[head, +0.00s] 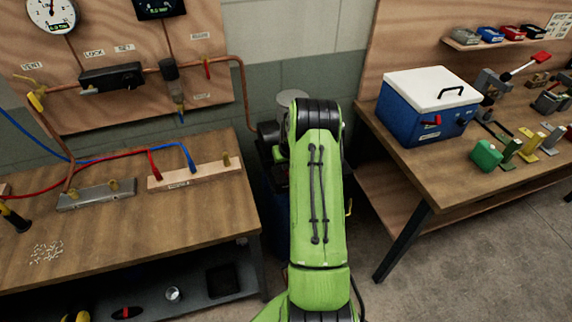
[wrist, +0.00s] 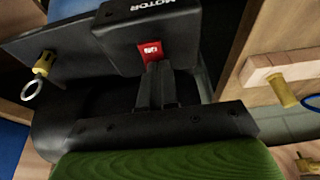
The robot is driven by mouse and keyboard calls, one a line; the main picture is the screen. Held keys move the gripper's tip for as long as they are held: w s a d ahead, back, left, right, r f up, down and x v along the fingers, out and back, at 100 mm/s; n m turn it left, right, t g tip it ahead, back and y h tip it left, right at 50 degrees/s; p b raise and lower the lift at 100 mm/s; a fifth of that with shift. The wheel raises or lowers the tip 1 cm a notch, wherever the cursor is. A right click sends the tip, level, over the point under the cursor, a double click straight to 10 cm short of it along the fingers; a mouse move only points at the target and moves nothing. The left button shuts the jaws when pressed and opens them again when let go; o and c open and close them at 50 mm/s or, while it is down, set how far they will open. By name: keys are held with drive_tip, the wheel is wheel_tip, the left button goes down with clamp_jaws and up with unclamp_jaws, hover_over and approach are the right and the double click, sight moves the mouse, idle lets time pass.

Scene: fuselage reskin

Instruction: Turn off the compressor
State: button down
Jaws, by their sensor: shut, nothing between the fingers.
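The compressor stands between the two benches, mostly hidden behind my green arm in the head view; its dark upper part (head: 268,132) shows left of the arm. In the wrist view its black motor box (wrist: 120,28), lettered MOTOR, carries a small red rocker switch (wrist: 151,51) with white marks. My gripper (wrist: 157,68) is shut and empty. Its fingertips are right at the lower edge of the switch, touching or very close; I cannot tell which. The gripper is hidden in the head view. I cannot read the switch position.
A yellow-handled fitting with a ring (wrist: 42,65) is left of the motor box. The left bench (head: 110,235) holds hoses and fittings under a gauge panel (head: 120,90). The right bench (head: 420,170) bears a blue cooler (head: 405,120). Grey floor (head: 470,260) is clear at right.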

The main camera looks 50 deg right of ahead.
drive_tip(key=shift+f+b, duration=0.45)
drive_tip(key=shift+b, duration=0.05)
drive_tip(key=shift+s+a+r, duration=0.1)
drive_tip(key=shift+r, duration=0.15)
drive_tip(key=shift+s+a+f, duration=0.2)
drive_tip(key=shift+s+f, duration=0.1)
drive_tip(key=shift+s+a, duration=0.2)
drive_tip(key=shift+s, duration=0.25)
wheel_tip(320, 180, up, 6)
drive_tip(key=shift+w+f+p, duration=0.1)
drive_tip(key=shift+f+p, duration=0.1)
drive_tip(key=shift+p, duration=1.05)
drive_tip(key=v, duration=0.9)
drive_tip(key=shift+s+b, duration=0.3)
drive_tip(key=shift+b, duration=0.1)
